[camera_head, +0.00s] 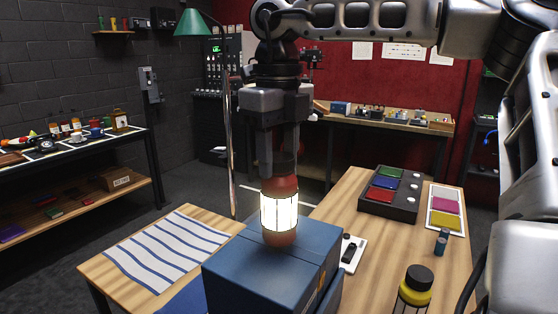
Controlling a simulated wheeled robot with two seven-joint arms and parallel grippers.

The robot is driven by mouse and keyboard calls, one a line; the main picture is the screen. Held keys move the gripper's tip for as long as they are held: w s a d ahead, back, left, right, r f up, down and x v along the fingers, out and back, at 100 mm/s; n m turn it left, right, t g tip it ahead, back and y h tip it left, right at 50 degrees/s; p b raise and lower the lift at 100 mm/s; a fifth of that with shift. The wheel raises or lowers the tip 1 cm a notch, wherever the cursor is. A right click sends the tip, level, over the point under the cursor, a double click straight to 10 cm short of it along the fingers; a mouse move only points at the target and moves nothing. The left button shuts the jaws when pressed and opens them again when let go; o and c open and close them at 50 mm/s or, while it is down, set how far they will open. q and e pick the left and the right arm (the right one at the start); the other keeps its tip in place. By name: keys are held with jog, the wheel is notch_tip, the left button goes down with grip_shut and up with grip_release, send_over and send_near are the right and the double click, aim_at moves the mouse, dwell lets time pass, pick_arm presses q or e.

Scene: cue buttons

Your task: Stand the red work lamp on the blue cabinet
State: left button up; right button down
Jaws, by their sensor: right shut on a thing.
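The red work lamp (281,238) has a glowing white middle between red ends. It is upright. My right gripper (279,172) comes down from above and is shut on the lamp's red top. The blue cabinet (235,268) stands at the front middle of the table. The lamp's base overlaps the cabinet's top in the picture; I cannot tell for sure whether it touches. My left gripper is not in view.
A dark panel (378,205) with coloured and white buttons lies on the wooden table, with a colour card (446,228) beside it. A yellow lamp with a black cap (414,289) stands at front right. A striped cloth (168,250) lies left of the cabinet.

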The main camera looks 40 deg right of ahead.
jog(key=shift+f, duration=0.8)
jog(key=c, duration=0.8)
grip_release()
jog(key=shift+d+f, duration=0.1)
notch_tip(320, 180, up, 12)
